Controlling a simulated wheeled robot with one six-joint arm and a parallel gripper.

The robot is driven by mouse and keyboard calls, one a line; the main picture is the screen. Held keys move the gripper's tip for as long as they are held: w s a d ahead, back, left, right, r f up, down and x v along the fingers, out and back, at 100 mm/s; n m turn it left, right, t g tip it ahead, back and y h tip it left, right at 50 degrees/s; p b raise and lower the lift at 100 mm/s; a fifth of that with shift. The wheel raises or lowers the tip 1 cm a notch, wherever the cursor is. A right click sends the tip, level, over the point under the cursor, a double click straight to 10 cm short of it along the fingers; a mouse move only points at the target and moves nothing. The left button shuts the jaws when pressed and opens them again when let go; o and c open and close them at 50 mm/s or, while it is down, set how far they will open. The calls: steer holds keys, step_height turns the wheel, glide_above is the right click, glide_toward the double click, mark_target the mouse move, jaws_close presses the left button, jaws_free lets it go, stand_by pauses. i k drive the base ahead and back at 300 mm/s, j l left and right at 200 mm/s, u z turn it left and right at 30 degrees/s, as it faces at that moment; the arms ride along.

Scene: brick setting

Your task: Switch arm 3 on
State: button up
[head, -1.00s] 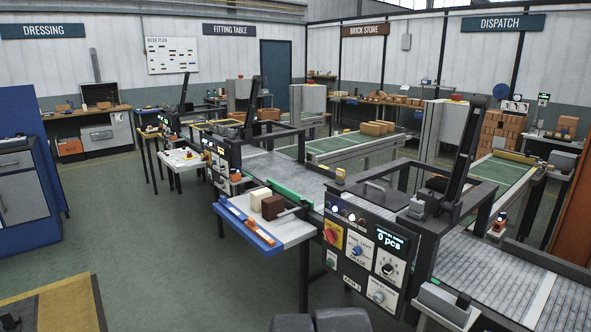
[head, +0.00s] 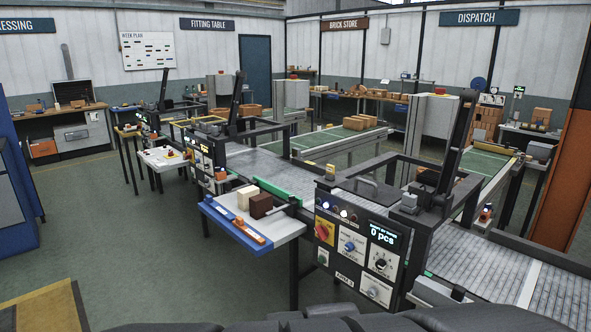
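The arm 3 control panel (head: 352,262) is in the middle right of the head view, on the front of the nearest machine frame. A red rotary switch on a yellow plate (head: 324,232) is at its left, with a small green button (head: 323,257) below. Small indicator lamps (head: 338,212) run along the top. A display (head: 382,235) reads 0 pcs. Several knobs (head: 380,264) sit on white plates. The label reads ARM 3 (head: 344,279), though small. My gripper is not visible; only dark parts of my arm show at the bottom edge.
A conveyor (head: 490,275) runs behind and right. Open green floor (head: 120,225) lies to the left. Similar stations stand farther back.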

mark_target(323, 231)
steer(key=i+j+u, duration=0.15)
steer(key=i, duration=0.8)
